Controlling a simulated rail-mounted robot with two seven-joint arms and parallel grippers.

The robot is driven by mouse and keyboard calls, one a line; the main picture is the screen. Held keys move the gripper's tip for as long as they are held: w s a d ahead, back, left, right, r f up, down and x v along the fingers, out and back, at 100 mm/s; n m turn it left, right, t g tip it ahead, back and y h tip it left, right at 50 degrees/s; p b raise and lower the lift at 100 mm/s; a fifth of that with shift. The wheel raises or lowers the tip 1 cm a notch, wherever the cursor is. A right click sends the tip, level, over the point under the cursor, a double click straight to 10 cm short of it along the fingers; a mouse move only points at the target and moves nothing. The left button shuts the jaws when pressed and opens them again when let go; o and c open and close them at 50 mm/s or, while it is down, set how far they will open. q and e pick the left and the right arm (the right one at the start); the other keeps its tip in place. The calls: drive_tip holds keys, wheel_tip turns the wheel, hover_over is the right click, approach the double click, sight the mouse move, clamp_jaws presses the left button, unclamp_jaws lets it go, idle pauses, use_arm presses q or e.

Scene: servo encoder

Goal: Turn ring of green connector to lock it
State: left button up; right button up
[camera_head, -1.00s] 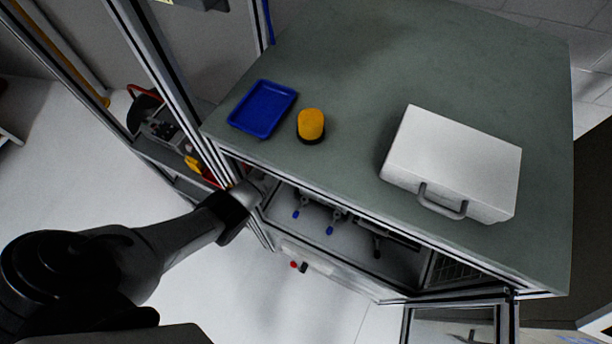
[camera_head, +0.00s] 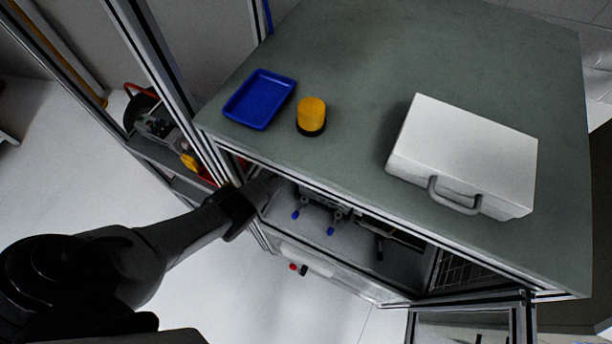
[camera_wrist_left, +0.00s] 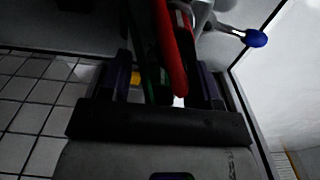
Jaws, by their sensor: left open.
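My left gripper (camera_head: 264,187) reaches into the open front of the cabinet under the green-grey table top; its tips are in shadow in the head view. In the left wrist view the gripper (camera_wrist_left: 166,82) is open, with one dark finger on each side. A dark green part (camera_wrist_left: 147,60), perhaps the green connector, and a long red part (camera_wrist_left: 172,50) lie between or just beyond the fingers. I cannot tell whether a finger touches them. The connector's ring cannot be made out. My right gripper is in neither view.
Blue-tipped levers (camera_head: 330,230) stand inside the cabinet right of my gripper; one blue tip (camera_wrist_left: 256,38) shows in the wrist view. On the table top are a blue tray (camera_head: 232,112), a yellow-black cylinder (camera_head: 311,115) and a white case (camera_head: 465,150). The cabinet frame closely surrounds the arm.

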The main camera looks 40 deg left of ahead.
use_arm(q)
drive_tip(key=c, duration=0.9)
drive_tip(key=shift+c, duration=0.2)
drive_tip(key=m+p, duration=0.1)
drive_tip(key=m, duration=0.1)
drive_tip(key=shift+r+m, duration=0.1)
drive_tip(key=shift+m, duration=0.3)
drive_tip(key=m, duration=0.2)
drive_tip(key=shift+m+p, duration=0.35)
drive_tip(key=shift+m, duration=0.85)
